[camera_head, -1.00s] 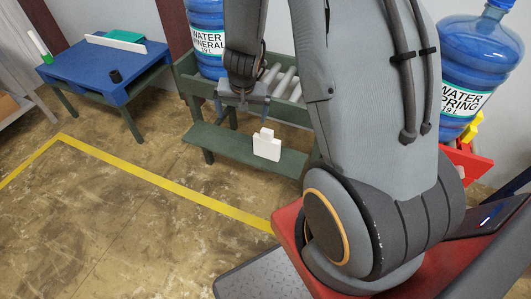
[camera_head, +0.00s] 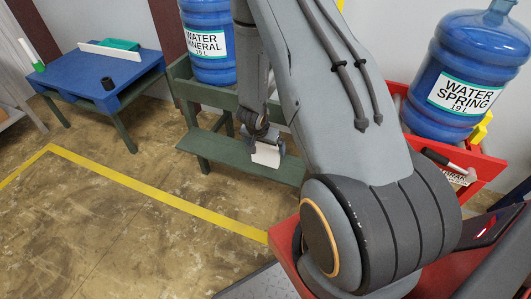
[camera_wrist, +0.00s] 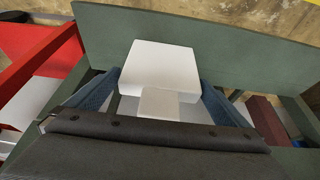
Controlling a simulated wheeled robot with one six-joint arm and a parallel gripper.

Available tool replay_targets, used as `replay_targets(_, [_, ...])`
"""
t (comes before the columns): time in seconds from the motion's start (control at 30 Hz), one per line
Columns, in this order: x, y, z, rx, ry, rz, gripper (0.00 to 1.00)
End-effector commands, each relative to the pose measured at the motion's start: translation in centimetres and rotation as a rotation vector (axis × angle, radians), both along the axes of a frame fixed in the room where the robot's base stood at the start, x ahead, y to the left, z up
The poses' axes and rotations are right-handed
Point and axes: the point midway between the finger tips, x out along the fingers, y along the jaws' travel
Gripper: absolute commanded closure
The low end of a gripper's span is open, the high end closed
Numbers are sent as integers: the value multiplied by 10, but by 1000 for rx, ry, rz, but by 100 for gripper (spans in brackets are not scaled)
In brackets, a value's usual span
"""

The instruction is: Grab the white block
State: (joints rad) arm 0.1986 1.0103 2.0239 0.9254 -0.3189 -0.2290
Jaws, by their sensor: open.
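My gripper (camera_wrist: 160,84) is open, with a blue finger on each side of the block. A gap at the tab is visible on both sides; whether the fingers touch the broad body I cannot tell. In the head view my gripper (camera_head: 267,141) is right at the block and hides its upper part.
A red carrier (camera_head: 488,165) with another jug (camera_head: 462,95) is at the right.

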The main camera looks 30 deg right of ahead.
Motion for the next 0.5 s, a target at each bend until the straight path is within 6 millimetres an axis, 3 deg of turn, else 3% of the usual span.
replay_targets(0.13, [4, -4, -14, 1, -1, 0, 0])
replay_targets(0.4, [5, -5, -16, 0, -2, 1, 0])
replay_targets(0.5, [5, -5, -15, 1, -1, 1, 17])
